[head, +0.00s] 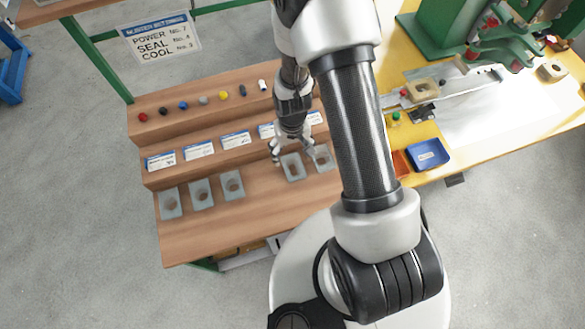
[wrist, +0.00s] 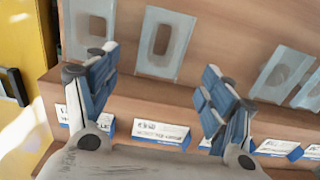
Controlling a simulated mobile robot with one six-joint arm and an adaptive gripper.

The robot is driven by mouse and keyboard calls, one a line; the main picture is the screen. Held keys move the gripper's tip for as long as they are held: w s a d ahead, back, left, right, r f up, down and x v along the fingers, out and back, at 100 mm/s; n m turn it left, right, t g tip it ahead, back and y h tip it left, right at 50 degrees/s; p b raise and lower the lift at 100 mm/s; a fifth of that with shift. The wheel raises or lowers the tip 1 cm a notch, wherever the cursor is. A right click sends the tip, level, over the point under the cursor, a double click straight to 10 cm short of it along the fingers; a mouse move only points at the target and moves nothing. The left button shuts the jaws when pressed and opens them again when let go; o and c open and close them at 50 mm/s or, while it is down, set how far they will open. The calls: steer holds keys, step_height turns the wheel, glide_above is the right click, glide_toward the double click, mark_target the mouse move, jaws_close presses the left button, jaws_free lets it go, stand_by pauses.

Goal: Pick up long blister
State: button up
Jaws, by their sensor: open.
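My gripper (head: 292,153) is open and empty, just behind and above the second blister from the right (head: 293,167). In the wrist view that blister (wrist: 151,67) lies beyond and between my spread fingertips (wrist: 160,62), not visibly touched. The rightmost blister (head: 324,158) is beside it; in the wrist view it (wrist: 92,22) is partly hidden by a finger. Three others, such as one (head: 232,185), lie to the left.
Label cards (head: 199,150) stand on the step behind, several small coloured parts (head: 203,100) on the top step. A blue bin (head: 428,154) and an orange bin (head: 401,163) sit right on the yellow bench, near a green machine (head: 450,25). A gap separates the two blister groups.

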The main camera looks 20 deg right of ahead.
mark_target(293, 169)
step_height(293, 169, down, 3)
steer(key=shift+b, duration=0.3)
steer(key=f, duration=0.1)
steer(key=f+b, duration=0.1)
steer(key=f, duration=0.1)
steer(key=f+b, duration=0.1)
steer(key=f, duration=0.1)
steer(key=shift+s+f, duration=0.1)
steer(key=shift+s, duration=0.25)
steer(key=shift+c, duration=0.4)
steer(key=c, duration=0.8)
